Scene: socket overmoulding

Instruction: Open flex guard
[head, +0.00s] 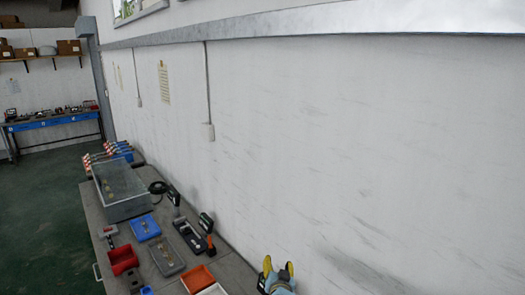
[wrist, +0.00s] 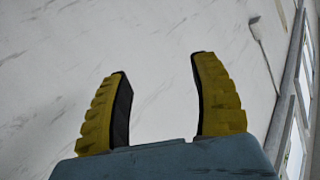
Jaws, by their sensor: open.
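My gripper (head: 278,269) shows at the bottom edge of the head view, right of the bench. In the wrist view my gripper (wrist: 160,64) has its two yellow ribbed fingers spread apart, with only white wall between them. It is open and empty. A grey box with a clear cover (head: 120,183) stands on the bench at the left of the head view, well away from my gripper. It may be the flex guard, but I cannot tell for sure. Its cover looks down. The box is not in the wrist view.
The bench (head: 91,210) runs along the white wall. A black cable coil (head: 158,187) lies beside the box. Green floor is clear at left.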

